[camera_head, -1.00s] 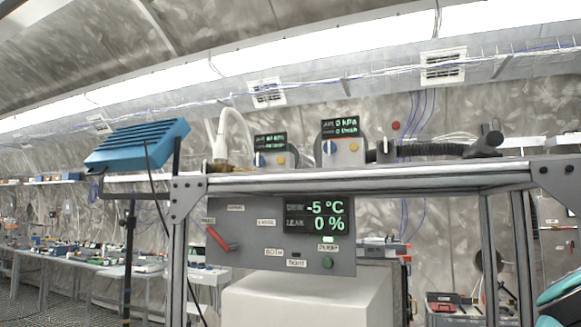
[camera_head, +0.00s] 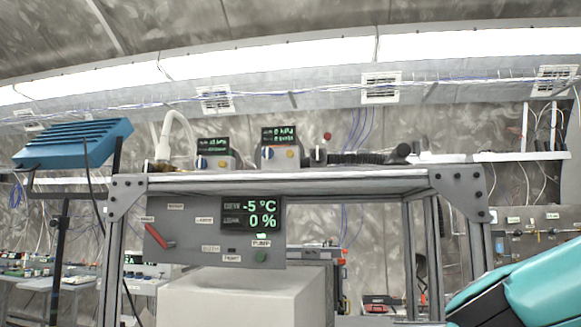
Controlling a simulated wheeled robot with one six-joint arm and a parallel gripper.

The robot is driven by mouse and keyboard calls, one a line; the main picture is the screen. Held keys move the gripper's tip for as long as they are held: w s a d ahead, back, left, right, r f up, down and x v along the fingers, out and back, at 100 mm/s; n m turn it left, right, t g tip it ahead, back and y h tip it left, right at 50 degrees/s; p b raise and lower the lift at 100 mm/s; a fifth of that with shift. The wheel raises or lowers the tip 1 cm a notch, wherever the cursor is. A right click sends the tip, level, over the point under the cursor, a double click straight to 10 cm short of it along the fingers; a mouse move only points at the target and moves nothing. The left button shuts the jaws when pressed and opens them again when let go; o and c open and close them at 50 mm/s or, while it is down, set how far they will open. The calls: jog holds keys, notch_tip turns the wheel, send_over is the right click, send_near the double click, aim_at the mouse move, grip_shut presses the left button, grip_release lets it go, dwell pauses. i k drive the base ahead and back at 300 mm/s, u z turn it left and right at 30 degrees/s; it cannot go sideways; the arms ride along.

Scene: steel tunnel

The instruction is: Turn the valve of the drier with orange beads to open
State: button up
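No drier with orange beads can be made out in this view. A grey control panel (camera_head: 190,248) hangs under the frame's top shelf. It carries a red lever (camera_head: 160,241), tilted down to the right, a green button (camera_head: 260,256) and a display (camera_head: 250,214) reading -5 °C and 0 %. Two small units stand on the shelf, one with a dark display (camera_head: 213,145) and a larger one (camera_head: 279,136), both with blue-and-white and yellow knobs. My teal arm shows at the lower right; my gripper is out of view.
The metal frame's shelf (camera_head: 330,182) spans the middle, with a white box (camera_head: 235,298) below. A blue ribbed unit (camera_head: 70,146) stands at left on a post. A black corrugated hose (camera_head: 362,158) lies on the shelf. A wall panel with fittings (camera_head: 540,228) is at far right.

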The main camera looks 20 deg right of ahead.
aim_at(268, 153)
jog(key=k, duration=0.3)
jog(key=u, duration=0.8)
jog(key=i, duration=0.65)
jog(key=z, duration=1.3)
